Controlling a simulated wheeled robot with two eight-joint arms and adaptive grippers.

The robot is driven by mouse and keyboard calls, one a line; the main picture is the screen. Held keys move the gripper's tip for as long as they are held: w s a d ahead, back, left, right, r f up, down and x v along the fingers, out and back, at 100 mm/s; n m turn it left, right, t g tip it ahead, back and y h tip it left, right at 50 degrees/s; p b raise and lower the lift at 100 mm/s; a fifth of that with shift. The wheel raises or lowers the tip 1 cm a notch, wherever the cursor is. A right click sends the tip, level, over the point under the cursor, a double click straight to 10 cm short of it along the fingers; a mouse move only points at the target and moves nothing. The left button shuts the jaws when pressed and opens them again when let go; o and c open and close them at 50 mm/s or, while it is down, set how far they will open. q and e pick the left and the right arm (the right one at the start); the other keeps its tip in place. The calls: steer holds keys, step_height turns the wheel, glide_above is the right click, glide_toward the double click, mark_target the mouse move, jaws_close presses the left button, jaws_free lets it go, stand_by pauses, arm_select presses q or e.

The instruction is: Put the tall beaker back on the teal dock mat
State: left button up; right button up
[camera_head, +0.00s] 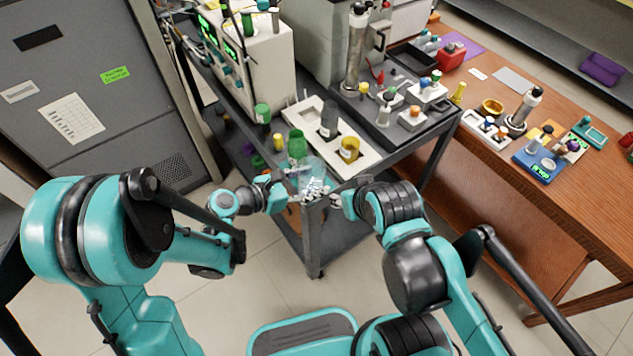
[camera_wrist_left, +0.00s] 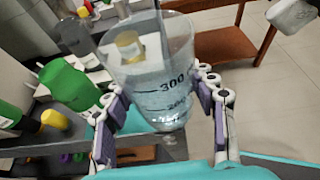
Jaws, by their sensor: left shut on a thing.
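The tall clear beaker (camera_head: 313,174) is at the near corner of the dark cart, upright or slightly tilted. In the left wrist view the beaker (camera_wrist_left: 165,85) shows its 300 and 200 marks. My left gripper (camera_head: 287,193) is shut on it, with the finger pads (camera_wrist_left: 160,105) on both sides of its wall. My right gripper (camera_head: 342,201) is just right of the beaker; its fingers are too small to read. A teal patch (camera_wrist_left: 134,122) shows by the beaker's lower left; I cannot tell whether it is the dock mat. Contact under the beaker is hidden.
A green bottle (camera_head: 297,145) stands close behind the beaker. A white tray (camera_head: 368,158) with a dark bottle (camera_head: 329,118) and an amber jar (camera_head: 349,149) lies beyond. The cart's front post (camera_head: 312,240) is below. A wooden table (camera_head: 480,165) stands to the right.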

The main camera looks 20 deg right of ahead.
mark_target(316, 170)
arm_select(q)
steer(key=w+d+f, duration=0.1)
steer(key=w, duration=0.1)
steer(key=w+d+f+b, duration=0.1)
steer(key=w, duration=0.1)
steer(key=w+d+f, duration=0.1)
steer(key=w+f, duration=0.1)
steer(key=shift+f+b, duration=0.1)
steer(key=shift+b, duration=0.25)
step_height(316, 170, down, 4)
steer(key=shift+w+f+b, duration=0.1)
steer(key=shift+b, duration=0.95)
steer(key=o, duration=1.2)
